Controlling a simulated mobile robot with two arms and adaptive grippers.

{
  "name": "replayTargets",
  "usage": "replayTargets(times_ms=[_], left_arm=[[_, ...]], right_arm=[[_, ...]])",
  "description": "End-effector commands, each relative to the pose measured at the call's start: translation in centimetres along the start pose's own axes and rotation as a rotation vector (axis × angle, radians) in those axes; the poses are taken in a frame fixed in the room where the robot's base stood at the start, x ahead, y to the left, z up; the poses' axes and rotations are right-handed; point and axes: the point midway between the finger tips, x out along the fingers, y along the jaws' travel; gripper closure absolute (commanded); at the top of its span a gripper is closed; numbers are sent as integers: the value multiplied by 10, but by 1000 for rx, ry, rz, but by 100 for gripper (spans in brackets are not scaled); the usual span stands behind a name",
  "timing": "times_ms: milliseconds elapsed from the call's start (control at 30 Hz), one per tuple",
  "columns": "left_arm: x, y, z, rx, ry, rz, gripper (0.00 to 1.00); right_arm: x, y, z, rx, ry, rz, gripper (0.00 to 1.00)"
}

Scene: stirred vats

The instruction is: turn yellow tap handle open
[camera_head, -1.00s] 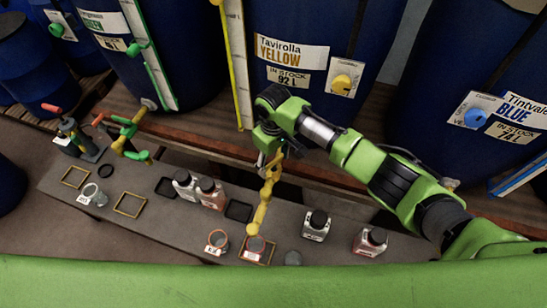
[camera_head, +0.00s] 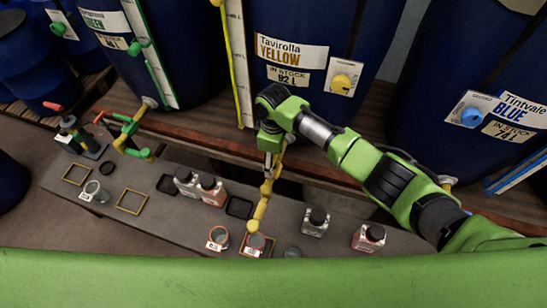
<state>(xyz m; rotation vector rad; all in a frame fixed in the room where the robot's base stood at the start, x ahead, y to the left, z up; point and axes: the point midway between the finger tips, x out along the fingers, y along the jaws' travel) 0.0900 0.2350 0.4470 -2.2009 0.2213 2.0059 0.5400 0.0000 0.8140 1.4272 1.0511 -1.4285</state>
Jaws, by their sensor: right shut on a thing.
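The yellow vat (camera_head: 290,25), labelled Tavirolla YELLOW, stands at the top centre. Its yellow tap (camera_head: 265,190) hangs below it, with the nozzle over a small cup (camera_head: 255,242) on the bench. My right gripper (camera_head: 271,165) points down at the upper part of the tap and is shut on its handle. The handle is mostly hidden by the fingers, so its angle cannot be told. No flow of yellow liquid can be made out. My left gripper is not in view.
The grey bench (camera_head: 330,252) holds several bottles, cups and square frames. A green tap (camera_head: 130,135) sticks out at left. The blue vat (camera_head: 470,70) stands at right, beyond my right arm. A wooden ledge (camera_head: 195,125) runs under the vats.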

Motion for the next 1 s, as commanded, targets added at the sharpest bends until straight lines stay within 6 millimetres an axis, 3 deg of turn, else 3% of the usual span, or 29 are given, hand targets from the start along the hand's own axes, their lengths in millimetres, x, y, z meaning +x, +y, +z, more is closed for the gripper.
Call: replayTargets(times_ms=[300,333,367,400,767,1000], left_arm=[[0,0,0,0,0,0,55],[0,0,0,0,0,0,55],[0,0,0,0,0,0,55],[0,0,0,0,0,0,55],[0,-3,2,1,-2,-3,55],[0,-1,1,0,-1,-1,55]], right_arm=[[0,0,0,-6,0,0,64],[0,0,0,-6,0,0,34],[0,0,0,-6,0,0,27],[0,0,0,-6,0,0,25],[-3,0,-1,-4,1,1,25],[-41,1,-1,-5,4,3,25]])
